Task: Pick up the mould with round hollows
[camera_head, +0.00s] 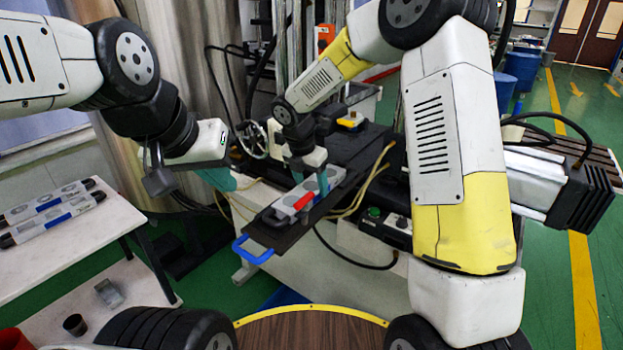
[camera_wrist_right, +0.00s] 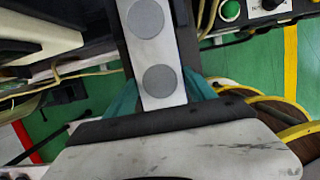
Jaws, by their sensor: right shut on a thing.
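The pale mould with round grey hollows (camera_wrist_right: 157,50) shows between my right gripper's teal fingers in the right wrist view. In the head view the pale mould (camera_head: 333,174) lies along a dark plate (camera_head: 283,235); I cannot tell whether it is lifted off. My right gripper (camera_head: 312,183) points down and is shut on this mould. Its lower fingers are partly hidden by it in the wrist view. My left gripper (camera_head: 220,180) hangs at the left, away from the mould; its finger gap is not clear.
A machine with a handwheel (camera_head: 251,139) stands behind. Yellow hoses run beside the plate.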

